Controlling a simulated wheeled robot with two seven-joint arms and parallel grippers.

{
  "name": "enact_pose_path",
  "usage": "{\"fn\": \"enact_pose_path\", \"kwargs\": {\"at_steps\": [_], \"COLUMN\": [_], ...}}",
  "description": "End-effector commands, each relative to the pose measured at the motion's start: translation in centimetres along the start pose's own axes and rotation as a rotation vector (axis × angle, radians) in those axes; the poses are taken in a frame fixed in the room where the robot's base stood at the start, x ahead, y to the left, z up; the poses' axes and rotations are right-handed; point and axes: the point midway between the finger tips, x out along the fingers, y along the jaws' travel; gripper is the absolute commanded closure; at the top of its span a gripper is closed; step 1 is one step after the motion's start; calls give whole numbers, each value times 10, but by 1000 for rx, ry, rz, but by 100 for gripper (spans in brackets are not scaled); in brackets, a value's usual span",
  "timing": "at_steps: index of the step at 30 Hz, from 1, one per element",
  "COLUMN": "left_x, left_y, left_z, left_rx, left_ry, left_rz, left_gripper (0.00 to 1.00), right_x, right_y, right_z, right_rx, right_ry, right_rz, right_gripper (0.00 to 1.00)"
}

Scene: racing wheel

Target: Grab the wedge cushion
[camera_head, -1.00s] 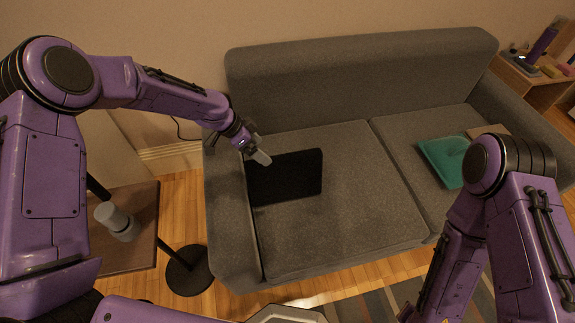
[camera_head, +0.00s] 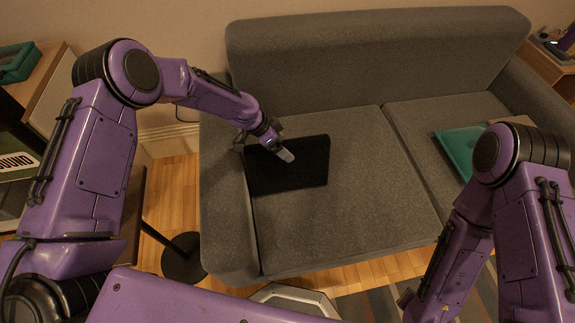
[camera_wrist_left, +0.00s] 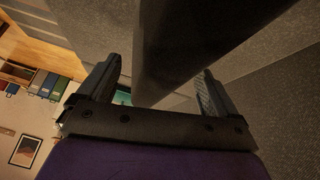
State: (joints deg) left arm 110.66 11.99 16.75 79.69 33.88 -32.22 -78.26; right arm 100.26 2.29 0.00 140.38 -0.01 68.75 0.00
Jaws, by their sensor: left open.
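The wedge cushion looks like a black block (camera_head: 300,172) on the left seat of the grey sofa, near its left armrest. My left gripper (camera_head: 285,155) is at the cushion's upper edge in the head view, with its tips overlapping it. In the left wrist view the fingers (camera_wrist_left: 160,70) are spread apart. The dark cushion (camera_wrist_left: 195,35) reaches into the gap between them; I cannot tell whether either finger touches it. My right arm (camera_head: 520,200) is at the lower right, and its gripper is not clearly seen.
The grey sofa (camera_head: 350,225) has a tall back behind the cushion and a left armrest (camera_head: 225,190) close by. A teal item (camera_head: 458,148) lies on the right seat. A round black stand base (camera_head: 184,258) is on the floor at left. The seat right of the cushion is clear.

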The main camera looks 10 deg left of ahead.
Motion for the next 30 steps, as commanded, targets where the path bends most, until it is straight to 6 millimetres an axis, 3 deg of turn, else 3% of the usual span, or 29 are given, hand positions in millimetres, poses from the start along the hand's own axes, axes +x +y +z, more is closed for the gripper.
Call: {"fn": "enact_pose_path", "kwargs": {"at_steps": [4,11,12,18,20,21,30], "left_x": [23,26,26,26,26,26,21], "left_y": [1,0,0,0,0,0,0], "left_z": [-1,-1,-1,-1,-1,-2,-4], "left_rx": [2,0,0,1,1,1,2], "left_ry": [-1,1,0,0,0,1,2], "left_rz": [0,-1,-1,-1,-1,-1,-2], "left_gripper": [7,7,10,76,95,100,100], "right_x": [-1,-1,-1,-1,-1,-1,-2], "right_y": [0,0,0,0,0,0,0], "right_z": [-1,-1,-1,-1,-1,-1,-1], "right_rx": [0,0,0,0,0,0,0], "right_ry": [0,0,0,0,0,0,0], "right_rz": [0,0,0,0,0,0,0], "right_gripper": [57,57,57,57,57,57,57]}}
